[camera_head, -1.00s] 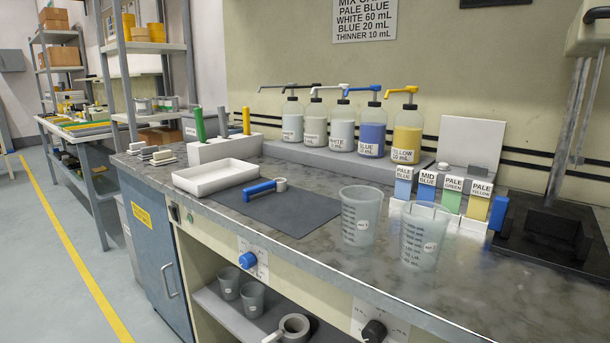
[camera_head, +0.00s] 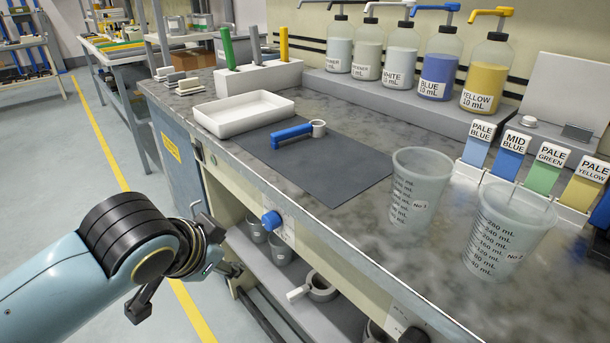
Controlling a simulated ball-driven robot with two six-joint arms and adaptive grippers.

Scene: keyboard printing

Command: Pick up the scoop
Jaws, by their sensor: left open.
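The scoop (camera_head: 298,133) has a blue handle and a small grey round cup. It lies on the dark grey mat (camera_head: 335,172) on the bench, just right of the white tray (camera_head: 244,112). The cup points to the back right and the handle to the front left. My left gripper (camera_head: 212,263) is open and empty. It is in front of the bench, to the left of and lower in the picture than the scoop, and well apart from it. Its fingers are partly hidden by its own wrist. My right gripper is not in view.
Two clear graduated cups (camera_head: 416,190) stand right of the mat, with colour sample cards (camera_head: 510,153) behind them. Pump bottles (camera_head: 437,66) line the back.

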